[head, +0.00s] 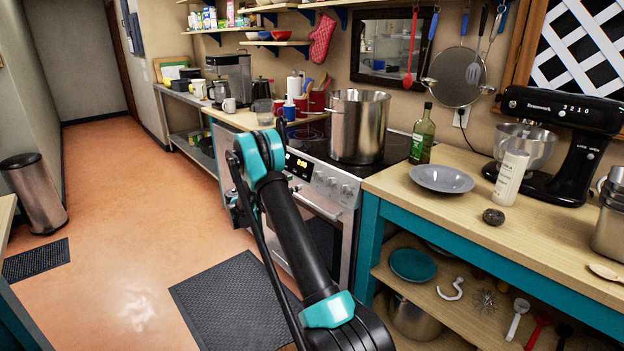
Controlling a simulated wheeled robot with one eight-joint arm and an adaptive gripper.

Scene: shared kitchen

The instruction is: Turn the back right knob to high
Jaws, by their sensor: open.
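The stove (398,148) stands along the right wall with a black glass cooktop. Its front panel has a lit yellow display and several small silver knobs (331,182) to the right of the display. Which of them is the back right knob, and how each is turned, is too small to tell. My arm covers the panel's left part. A large steel pot (358,128) stands on the cooktop. My gripper (238,212) shows partly at the far end of my arm, left of the stove front and apart from the knobs. It is open; its fingertips are hard to make out.
The right wooden counter holds a green bottle (422,133), a grey plate (441,179), a white bottle (510,176) and a black stand mixer (562,130). A dark mat (225,300) lies before the stove. The floor at left is free, past a bin (33,195).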

